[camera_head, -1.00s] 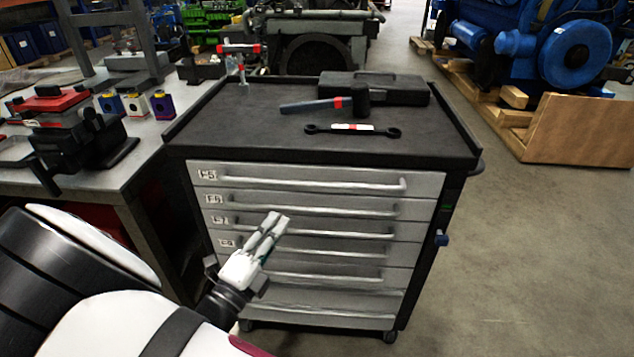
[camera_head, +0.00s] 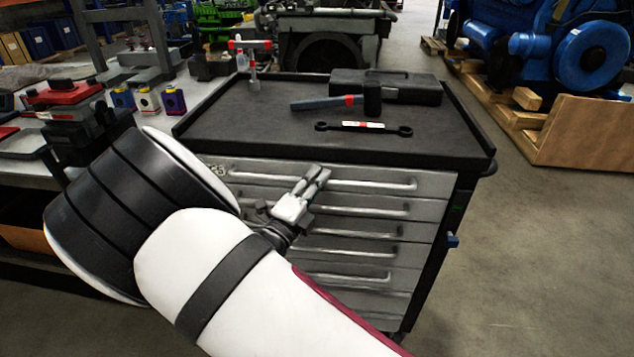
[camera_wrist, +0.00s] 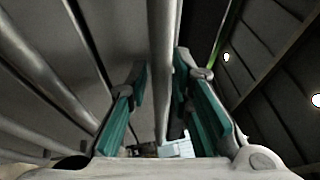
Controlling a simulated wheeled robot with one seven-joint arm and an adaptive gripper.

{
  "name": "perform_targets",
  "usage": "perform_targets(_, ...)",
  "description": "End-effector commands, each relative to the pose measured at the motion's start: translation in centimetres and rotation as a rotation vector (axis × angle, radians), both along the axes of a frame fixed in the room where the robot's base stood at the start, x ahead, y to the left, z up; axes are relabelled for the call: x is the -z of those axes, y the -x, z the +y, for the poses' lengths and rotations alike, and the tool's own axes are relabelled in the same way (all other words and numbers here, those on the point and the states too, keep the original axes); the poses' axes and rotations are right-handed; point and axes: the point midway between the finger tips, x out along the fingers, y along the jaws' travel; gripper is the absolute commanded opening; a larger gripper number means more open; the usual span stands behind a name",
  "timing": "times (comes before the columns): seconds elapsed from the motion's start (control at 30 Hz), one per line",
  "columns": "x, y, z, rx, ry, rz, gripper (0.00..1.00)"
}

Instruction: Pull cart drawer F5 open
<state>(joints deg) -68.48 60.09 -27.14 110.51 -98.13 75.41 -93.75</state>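Drawer F5 (camera_head: 437,184) is the top grey drawer of the cart, and its front sits flush with the drawers below. Its label is partly hidden by my arm. Its long bar handle (camera_head: 375,186) runs across the front. My gripper (camera_head: 317,173) is at the middle of this handle and hides a short part of it. In the wrist view my gripper (camera_wrist: 168,95) is open, with its teal finger pads apart. A handle bar (camera_wrist: 161,60) runs between the fingers, with gaps visible on both sides; it looks like the F5 handle.
A hammer (camera_head: 330,103), a double-ended wrench (camera_head: 362,127) and a black case (camera_head: 412,88) lie on the cart top (camera_head: 230,130). More drawers with bar handles are below F5. A workbench (camera_head: 60,178) stands at left. The floor (camera_head: 540,260) to the right is clear.

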Motion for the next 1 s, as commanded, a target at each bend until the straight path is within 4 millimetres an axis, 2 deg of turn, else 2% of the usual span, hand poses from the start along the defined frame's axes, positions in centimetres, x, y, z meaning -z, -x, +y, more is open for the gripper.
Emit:
perform_targets(0.23, 0.0, -0.1, 0.0, 0.000, 0.000, 0.000, 0.21)
perform_targets(0.27, 0.0, -0.1, 0.0, 0.000, 0.000, 0.000, 0.16)
perform_targets(0.33, 0.0, -0.1, 0.0, 0.000, 0.000, 0.000, 0.00)
perform_targets(0.67, 0.0, 0.2, 0.0, -0.001, 0.000, 0.001, 0.00)
perform_targets(0.87, -0.2, 2.6, 0.1, -0.002, 0.003, 0.003, 0.00)
perform_targets(1.0, -0.4, 6.0, 0.3, -0.003, 0.003, 0.004, 0.00)
